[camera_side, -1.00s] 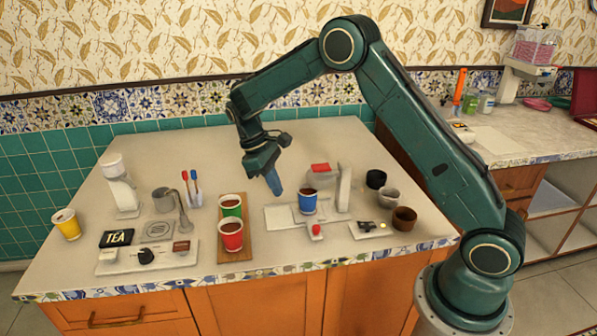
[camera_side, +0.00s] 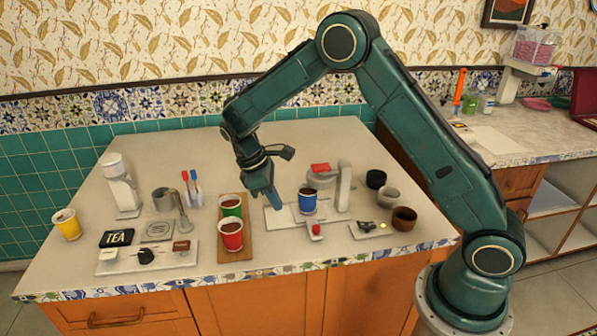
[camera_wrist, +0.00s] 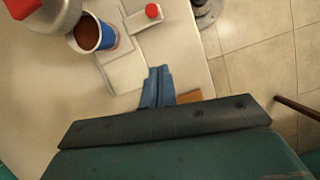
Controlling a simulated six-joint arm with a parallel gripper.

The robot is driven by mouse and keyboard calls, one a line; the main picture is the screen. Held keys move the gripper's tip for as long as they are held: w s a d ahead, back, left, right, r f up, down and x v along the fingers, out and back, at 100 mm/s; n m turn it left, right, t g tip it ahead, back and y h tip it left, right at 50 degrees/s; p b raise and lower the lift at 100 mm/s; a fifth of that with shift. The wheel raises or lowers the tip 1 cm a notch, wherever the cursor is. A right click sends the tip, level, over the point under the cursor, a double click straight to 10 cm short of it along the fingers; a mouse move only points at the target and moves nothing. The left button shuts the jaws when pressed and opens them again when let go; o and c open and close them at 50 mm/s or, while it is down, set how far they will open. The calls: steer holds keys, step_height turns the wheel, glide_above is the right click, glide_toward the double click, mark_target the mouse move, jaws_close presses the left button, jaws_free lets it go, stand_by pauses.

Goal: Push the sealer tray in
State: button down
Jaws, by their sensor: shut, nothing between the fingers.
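The sealer (camera_side: 343,187) is a pale machine with a red top on a flat plate. A blue cup (camera_side: 307,207) with dark contents stands upright on its light tray (camera_side: 299,218). The cup also shows at upper left in the wrist view (camera_wrist: 103,36). My gripper (camera_side: 279,208) points down, low at the left end of the sealer's plate, left of the cup and apart from it. Its blue fingers are together and empty, seen in the wrist view (camera_wrist: 159,72) beside the plate. Whether the fingertips touch the plate or tray, I cannot tell.
A red knob (camera_side: 316,229) sits at the sealer's front. Green (camera_side: 230,204) and red (camera_side: 232,237) cups stand on a wooden board (camera_side: 237,255) left of my gripper. Dark, grey and brown bowls (camera_side: 404,219) are at right. The counter's back is clear.

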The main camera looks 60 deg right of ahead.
mark_target(310, 234)
steer(key=x, duration=0.8)
steer(key=shift+r, duration=0.1)
steer(key=shift+s+d, duration=0.25)
steer(key=shift+s, duration=0.1)
steer(key=shift+s+d, duration=1)
steer(key=shift+s, duration=0.3)
steer(key=shift+s+d, duration=1.5)
steer(key=shift+s, duration=0.05)
